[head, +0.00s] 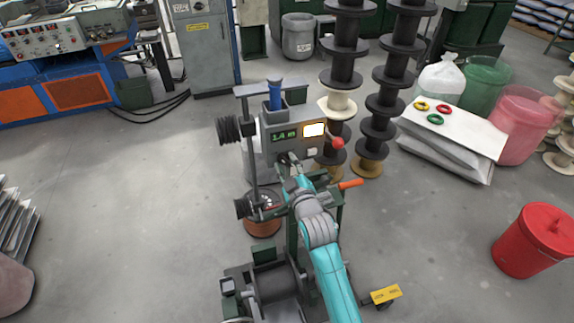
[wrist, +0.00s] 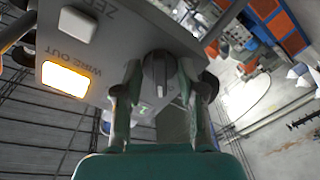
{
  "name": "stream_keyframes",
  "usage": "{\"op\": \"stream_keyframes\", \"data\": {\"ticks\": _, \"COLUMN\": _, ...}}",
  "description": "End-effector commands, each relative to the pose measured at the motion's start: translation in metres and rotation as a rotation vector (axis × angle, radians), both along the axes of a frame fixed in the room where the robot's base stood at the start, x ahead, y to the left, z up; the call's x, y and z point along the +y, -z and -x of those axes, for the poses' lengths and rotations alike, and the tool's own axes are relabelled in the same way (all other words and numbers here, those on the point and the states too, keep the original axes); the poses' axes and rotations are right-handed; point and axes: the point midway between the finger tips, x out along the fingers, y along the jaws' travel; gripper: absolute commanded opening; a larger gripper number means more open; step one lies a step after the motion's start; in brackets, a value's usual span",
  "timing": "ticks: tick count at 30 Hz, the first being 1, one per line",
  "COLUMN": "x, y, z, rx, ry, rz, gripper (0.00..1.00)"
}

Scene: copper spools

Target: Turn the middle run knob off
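The grey control box (head: 302,135) stands mid-scene with a green display. In the wrist view, its panel (wrist: 110,45) is close and seen upside down. A dark round run knob (wrist: 160,70) sits there with a white pointer mark. My gripper (head: 289,160) is at the lower front of this panel. In the wrist view, my gripper's fingers (wrist: 160,84) stand on either side of the knob, with narrow gaps showing, so it looks open. The knob is hidden by my gripper in the head view, and any label beside it is mostly hidden by the fingers.
A lit "WIRE OUT" lamp (wrist: 66,79) and a grey "ZERO" button (wrist: 77,23) are on the panel. A red mushroom button (head: 337,142) is at its right. An orange-handled lever (head: 350,184) is below right. Spool stacks (head: 385,105) stand behind; floor is open at left.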

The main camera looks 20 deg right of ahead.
Motion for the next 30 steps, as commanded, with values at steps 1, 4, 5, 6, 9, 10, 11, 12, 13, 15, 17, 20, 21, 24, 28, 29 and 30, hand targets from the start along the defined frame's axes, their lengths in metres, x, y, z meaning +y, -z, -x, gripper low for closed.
{"op": "stream_keyframes", "data": {"ticks": 1, "x": 0.0, "y": 0.0, "z": 0.002, "rx": 0.0, "ry": 0.0, "rz": 0.0, "gripper": 0.4}}
{"op": "stream_keyframes", "data": {"ticks": 4, "x": 0.0, "y": 0.0, "z": 0.008, "rx": 0.0, "ry": 0.0, "rz": 0.0, "gripper": 0.4}}
{"op": "stream_keyframes", "data": {"ticks": 5, "x": 0.0, "y": 0.001, "z": 0.012, "rx": 0.0, "ry": 0.0, "rz": 0.0, "gripper": 0.4}}
{"op": "stream_keyframes", "data": {"ticks": 6, "x": 0.0, "y": 0.001, "z": 0.017, "rx": 0.001, "ry": 0.0, "rz": 0.0, "gripper": 0.4}}
{"op": "stream_keyframes", "data": {"ticks": 9, "x": 0.0, "y": 0.001, "z": 0.035, "rx": 0.002, "ry": 0.0, "rz": 0.0, "gripper": 0.4}}
{"op": "stream_keyframes", "data": {"ticks": 10, "x": 0.0, "y": 0.001, "z": 0.04, "rx": 0.002, "ry": 0.0, "rz": 0.0, "gripper": 0.4}}
{"op": "stream_keyframes", "data": {"ticks": 11, "x": 0.0, "y": 0.002, "z": 0.046, "rx": 0.002, "ry": 0.0, "rz": 0.0, "gripper": 0.4}}
{"op": "stream_keyframes", "data": {"ticks": 12, "x": 0.0, "y": 0.001, "z": 0.054, "rx": 0.002, "ry": 0.0, "rz": 0.0, "gripper": 0.4}}
{"op": "stream_keyframes", "data": {"ticks": 13, "x": 0.0, "y": 0.001, "z": 0.06, "rx": 0.002, "ry": 0.0, "rz": 0.0, "gripper": 0.4}}
{"op": "stream_keyframes", "data": {"ticks": 15, "x": 0.0, "y": 0.002, "z": 0.073, "rx": 0.002, "ry": 0.0, "rz": 0.0, "gripper": 0.4}}
{"op": "stream_keyframes", "data": {"ticks": 17, "x": 0.0, "y": 0.001, "z": 0.083, "rx": 0.002, "ry": 0.0, "rz": 0.0, "gripper": 0.4}}
{"op": "stream_keyframes", "data": {"ticks": 20, "x": 0.0, "y": 0.001, "z": 0.098, "rx": 0.002, "ry": 0.0, "rz": 0.0, "gripper": 0.4}}
{"op": "stream_keyframes", "data": {"ticks": 21, "x": 0.0, "y": 0.001, "z": 0.103, "rx": 0.001, "ry": 0.0, "rz": 0.0, "gripper": 0.4}}
{"op": "stream_keyframes", "data": {"ticks": 24, "x": 0.0, "y": 0.001, "z": 0.112, "rx": 0.001, "ry": 0.0, "rz": 0.0, "gripper": 0.4}}
{"op": "stream_keyframes", "data": {"ticks": 28, "x": 0.0, "y": 0.0, "z": 0.118, "rx": 0.0, "ry": 0.0, "rz": 0.0, "gripper": 0.4}}
{"op": "stream_keyframes", "data": {"ticks": 29, "x": 0.0, "y": 0.0, "z": 0.119, "rx": 0.0, "ry": 0.0, "rz": 0.0, "gripper": 0.4}}
{"op": "stream_keyframes", "data": {"ticks": 30, "x": 0.0, "y": 0.0, "z": 0.12, "rx": 0.0, "ry": 0.0, "rz": 0.0, "gripper": 0.4}}
